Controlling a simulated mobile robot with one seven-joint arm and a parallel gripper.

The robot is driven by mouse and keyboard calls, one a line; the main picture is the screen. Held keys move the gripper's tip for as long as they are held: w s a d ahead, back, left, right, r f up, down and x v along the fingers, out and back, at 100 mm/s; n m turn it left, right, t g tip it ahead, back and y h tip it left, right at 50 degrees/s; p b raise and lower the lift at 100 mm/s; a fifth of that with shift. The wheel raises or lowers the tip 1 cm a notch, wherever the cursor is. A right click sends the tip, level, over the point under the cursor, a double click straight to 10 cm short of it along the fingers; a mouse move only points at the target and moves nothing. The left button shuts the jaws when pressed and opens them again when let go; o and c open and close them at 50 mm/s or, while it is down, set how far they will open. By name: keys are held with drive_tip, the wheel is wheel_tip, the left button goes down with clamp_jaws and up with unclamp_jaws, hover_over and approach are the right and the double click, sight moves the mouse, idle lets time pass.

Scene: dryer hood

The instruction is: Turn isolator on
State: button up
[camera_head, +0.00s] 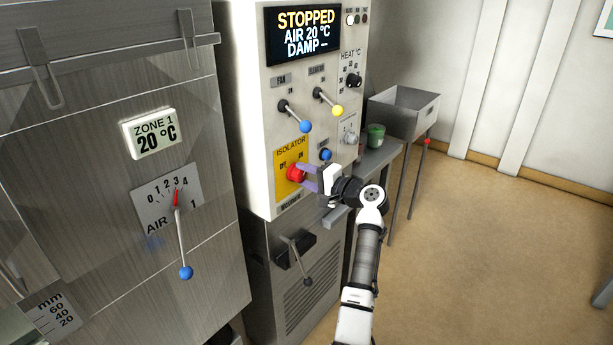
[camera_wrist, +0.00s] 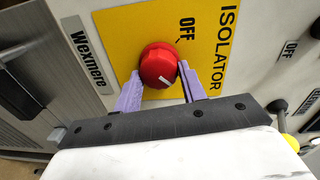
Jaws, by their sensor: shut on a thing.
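The isolator is a red round knob (camera_head: 296,173) on a yellow plate (camera_head: 283,158) low on the pale control panel. In the wrist view the red knob (camera_wrist: 158,66) shows a short white mark on its face, and OFF is printed on the yellow plate (camera_wrist: 122,27). My gripper (camera_head: 302,179) is at the knob, with its two purple fingers on either side of it. In the wrist view the fingers (camera_wrist: 158,82) are shut on the knob. The display (camera_head: 303,32) reads STOPPED, AIR 20 °C, DAMP --.
Fan lever (camera_head: 305,126) with a blue ball and a yellow-balled lever (camera_head: 337,110) stand out above the isolator. A black handle (camera_head: 295,250) projects below. A metal shelf (camera_head: 378,160) with a green jar (camera_head: 375,137) is to the right. Open floor lies farther right.

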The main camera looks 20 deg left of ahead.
drive_tip(key=shift+w+d+r, duration=0.1)
drive_tip(key=o, duration=1)
drive_tip(key=b+v, duration=0.4)
drive_tip(key=v, duration=0.9)
drive_tip(key=shift+d, duration=0.35)
